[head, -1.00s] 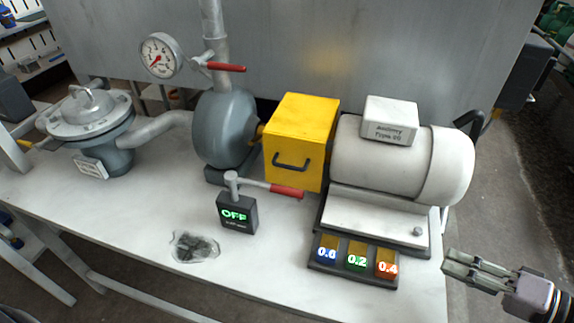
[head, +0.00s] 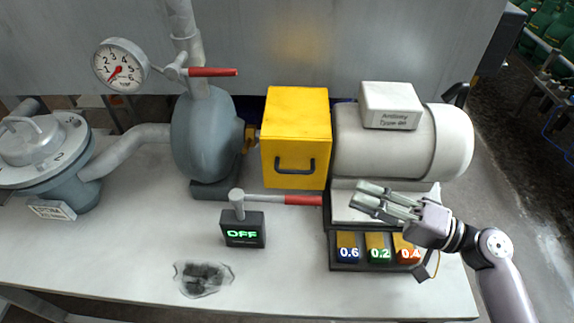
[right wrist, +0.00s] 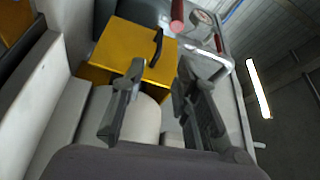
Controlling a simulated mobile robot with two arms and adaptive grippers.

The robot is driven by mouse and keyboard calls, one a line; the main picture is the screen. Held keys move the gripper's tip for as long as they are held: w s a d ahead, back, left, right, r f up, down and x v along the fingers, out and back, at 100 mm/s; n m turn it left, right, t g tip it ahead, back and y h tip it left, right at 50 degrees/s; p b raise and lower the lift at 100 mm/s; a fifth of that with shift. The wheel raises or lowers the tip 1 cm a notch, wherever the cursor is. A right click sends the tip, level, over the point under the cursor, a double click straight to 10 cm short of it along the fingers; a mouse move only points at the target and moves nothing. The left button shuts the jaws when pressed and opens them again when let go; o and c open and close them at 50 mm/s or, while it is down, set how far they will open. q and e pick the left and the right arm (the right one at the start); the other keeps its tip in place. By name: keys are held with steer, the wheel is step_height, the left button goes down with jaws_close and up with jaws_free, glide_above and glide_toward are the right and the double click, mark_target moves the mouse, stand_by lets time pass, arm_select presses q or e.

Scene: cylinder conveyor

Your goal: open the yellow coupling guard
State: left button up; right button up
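The yellow coupling guard (head: 296,125) is a box between the grey pump and the white motor, with a dark handle (head: 295,167) on its front face. It stands upright over the coupling and looks closed. My right gripper (head: 358,194) is in front of the motor base, right of and a little below the handle, its fingers pointing left. In the right wrist view the two fingers (right wrist: 158,72) are apart with nothing between them. The guard (right wrist: 122,48) and its handle (right wrist: 158,46) lie ahead of them. My left gripper is not in view.
A red-handled lever (head: 300,200) on the OFF box (head: 243,230) reaches close below the guard. A numbered block panel (head: 376,266) lies below my right gripper. The grey pump (head: 206,140) and white motor (head: 395,140) flank the guard. The front of the table is mostly clear.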

mark_target(294, 172)
steer(key=p+x, duration=0.3)
steer(key=x, duration=1)
steer(key=shift+w+a+r+p, duration=0.15)
steer(key=shift+a+p, duration=0.05)
steer(key=shift+p, duration=0.1)
steer(key=shift+w+a, duration=0.25)
steer(key=shift+a, duration=0.35)
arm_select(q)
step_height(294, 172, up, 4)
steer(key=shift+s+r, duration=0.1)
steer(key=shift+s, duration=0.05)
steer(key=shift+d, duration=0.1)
arm_select(e)
steer(key=shift+c, duration=0.4)
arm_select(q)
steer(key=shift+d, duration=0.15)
arm_select(e)
jaws_close()
